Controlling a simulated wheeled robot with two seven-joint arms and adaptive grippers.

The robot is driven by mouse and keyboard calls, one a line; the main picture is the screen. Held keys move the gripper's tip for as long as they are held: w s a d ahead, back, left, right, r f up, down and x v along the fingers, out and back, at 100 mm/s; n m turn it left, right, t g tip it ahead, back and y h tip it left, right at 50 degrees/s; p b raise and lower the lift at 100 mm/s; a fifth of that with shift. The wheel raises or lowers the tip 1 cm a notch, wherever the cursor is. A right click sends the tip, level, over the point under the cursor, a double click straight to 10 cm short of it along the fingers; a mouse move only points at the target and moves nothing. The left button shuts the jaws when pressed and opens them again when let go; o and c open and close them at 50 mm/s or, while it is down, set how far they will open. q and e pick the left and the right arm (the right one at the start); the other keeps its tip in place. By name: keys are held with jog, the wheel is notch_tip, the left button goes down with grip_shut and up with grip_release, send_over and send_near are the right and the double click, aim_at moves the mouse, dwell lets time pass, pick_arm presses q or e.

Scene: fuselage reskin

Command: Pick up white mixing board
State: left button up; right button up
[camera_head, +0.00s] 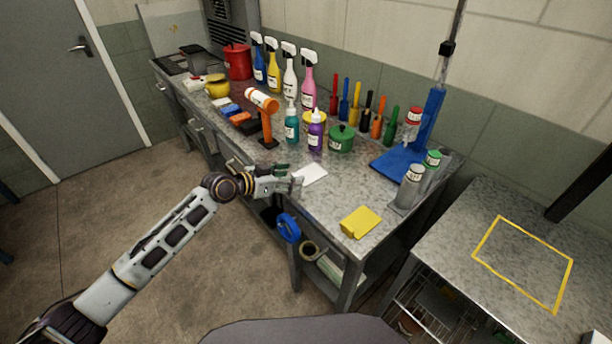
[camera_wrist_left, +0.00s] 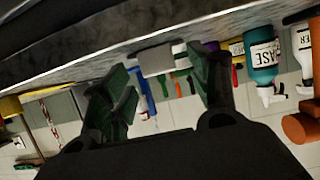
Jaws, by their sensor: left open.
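The white mixing board (camera_head: 311,174) is a small flat white piece lying near the front edge of the grey speckled workbench (camera_head: 335,200). My left gripper (camera_head: 288,177) is at the bench's front edge, just left of the board, with its fingers pointing toward it. In the left wrist view, which looks upside down, the left gripper (camera_wrist_left: 165,72) is open, with dark green finger pads apart. A pale flat piece (camera_wrist_left: 155,59), apparently the board, shows beyond and between the fingers. I cannot tell whether the fingers touch it. My right gripper is not in view.
A teal bottle (camera_head: 291,127), a purple bottle (camera_head: 315,136) and a green pot (camera_head: 341,138) stand behind the board. An orange-handled tool (camera_head: 266,127) stands to the left. A yellow cloth (camera_head: 361,222) lies to the front right.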

pick_arm(q)
jog(key=shift+w+d+f, duration=0.25)
jog(key=shift+w+d, duration=0.05)
jog(key=shift+d, duration=0.2)
jog(key=c, duration=1.1)
